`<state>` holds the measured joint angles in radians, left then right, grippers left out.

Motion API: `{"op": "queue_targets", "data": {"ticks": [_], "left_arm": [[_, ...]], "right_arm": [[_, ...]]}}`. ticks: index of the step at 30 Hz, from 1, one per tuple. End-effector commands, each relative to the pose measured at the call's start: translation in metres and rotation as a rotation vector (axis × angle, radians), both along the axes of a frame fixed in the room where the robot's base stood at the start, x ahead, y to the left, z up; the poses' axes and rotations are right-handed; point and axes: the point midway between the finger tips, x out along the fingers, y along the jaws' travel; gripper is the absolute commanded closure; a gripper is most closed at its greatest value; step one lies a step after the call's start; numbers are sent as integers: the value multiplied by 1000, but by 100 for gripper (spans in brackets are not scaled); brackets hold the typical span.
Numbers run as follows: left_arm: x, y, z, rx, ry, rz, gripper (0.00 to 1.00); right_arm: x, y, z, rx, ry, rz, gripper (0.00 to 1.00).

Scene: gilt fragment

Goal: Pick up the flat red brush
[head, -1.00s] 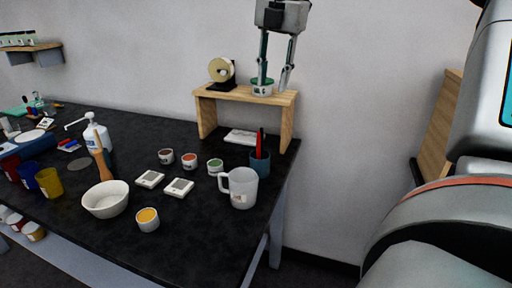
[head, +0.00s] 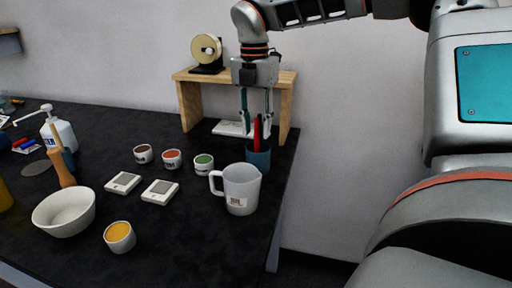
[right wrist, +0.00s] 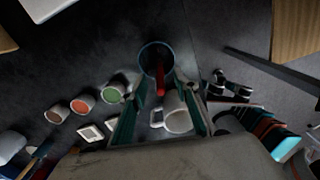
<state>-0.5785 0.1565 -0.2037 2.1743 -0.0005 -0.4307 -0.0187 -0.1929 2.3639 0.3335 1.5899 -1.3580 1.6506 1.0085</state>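The flat red brush (head: 257,132) stands upright in a teal cup (head: 259,158) near the table's right edge. In the right wrist view the red brush (right wrist: 160,80) leans out of the cup (right wrist: 145,55), between my fingers. My right gripper (head: 256,128) points down above the cup, its fingers apart on either side of the brush's upper part. It is open, and I see no clear contact with the brush. The brush's lower end is hidden in the cup. My left gripper is not in view.
A white mug (head: 240,188) stands just in front of the cup. A wooden shelf (head: 187,105) with a tape roll (head: 206,50) is behind. Paint pots (head: 172,159), white box-like items (head: 160,191), a bowl (head: 64,212) and a pump bottle (head: 62,135) are to the left.

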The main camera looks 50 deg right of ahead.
Motion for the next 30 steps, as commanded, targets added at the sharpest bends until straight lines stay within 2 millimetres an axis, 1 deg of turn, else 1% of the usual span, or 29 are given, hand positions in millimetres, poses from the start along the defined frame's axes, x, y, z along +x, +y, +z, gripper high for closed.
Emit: {"op": "queue_targets", "data": {"ticks": [1,4,7,13,16,17,30], "left_arm": [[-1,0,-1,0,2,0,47],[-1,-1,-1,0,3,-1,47],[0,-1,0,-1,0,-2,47],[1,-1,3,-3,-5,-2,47],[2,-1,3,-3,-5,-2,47],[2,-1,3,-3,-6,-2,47],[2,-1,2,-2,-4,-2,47]], "right_arm": [[-1,1,-9,3,5,1,70],[0,0,-18,1,3,0,70],[-1,0,-22,1,1,0,70],[-1,0,-22,0,1,-1,70],[-1,0,-22,0,1,-1,96],[0,0,-22,0,1,-1,100],[0,0,-19,-1,0,-1,100]]}}
